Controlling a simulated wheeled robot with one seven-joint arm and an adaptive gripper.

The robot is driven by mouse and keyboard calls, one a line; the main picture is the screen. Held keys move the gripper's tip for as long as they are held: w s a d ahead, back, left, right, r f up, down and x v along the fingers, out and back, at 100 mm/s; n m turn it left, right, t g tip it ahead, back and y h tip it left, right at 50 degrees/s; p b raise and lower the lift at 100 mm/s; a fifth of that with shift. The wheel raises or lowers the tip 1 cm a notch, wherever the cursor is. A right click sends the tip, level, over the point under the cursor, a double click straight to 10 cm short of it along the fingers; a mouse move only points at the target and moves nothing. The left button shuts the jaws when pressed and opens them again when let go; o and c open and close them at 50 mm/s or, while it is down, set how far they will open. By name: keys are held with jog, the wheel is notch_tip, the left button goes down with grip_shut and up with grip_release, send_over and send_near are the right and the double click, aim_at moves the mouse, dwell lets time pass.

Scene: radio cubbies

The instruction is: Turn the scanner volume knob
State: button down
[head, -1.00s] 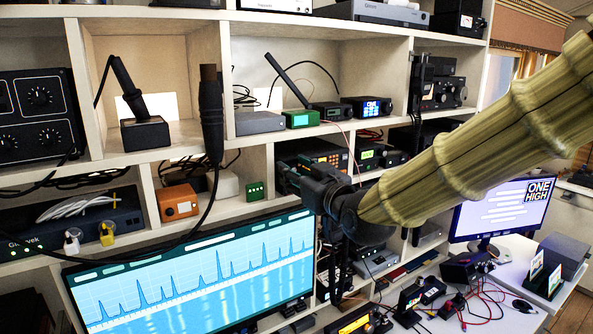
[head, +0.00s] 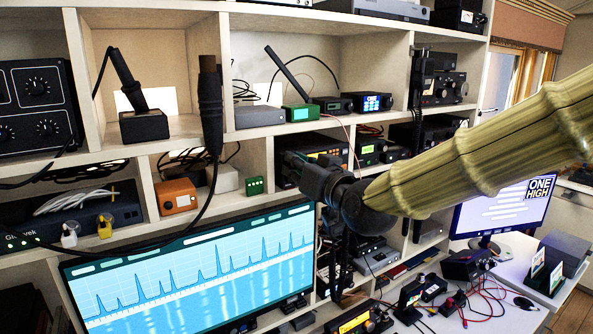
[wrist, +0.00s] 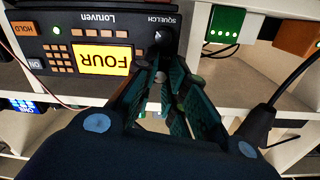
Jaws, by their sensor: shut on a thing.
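The scanner (head: 318,150) is a dark box with an orange display, on a middle shelf left of my arm. In the wrist view it appears upside down, with its lit display (wrist: 102,58) reading "FOUR". The dark squelch knob (wrist: 160,38) is uncovered, just beyond my fingertips. My gripper (wrist: 166,72) is at the scanner's front, its teal fingers closed around what appears to be the volume knob, which is mostly hidden between them with no label visible. In the head view, my wrist hides the contact.
A green box (head: 254,186) and an orange box (head: 177,196) stand to the left on the shelf. Small radios (head: 368,150) stand to the right. A large monitor (head: 195,270) stands below left. A dark cable hangs in front of the shelves.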

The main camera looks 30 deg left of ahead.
jog(key=shift+m, duration=0.3)
jog(key=c, duration=1.4)
grip_release()
jog(key=shift+d, duration=0.1)
jog(key=v, duration=1.2)
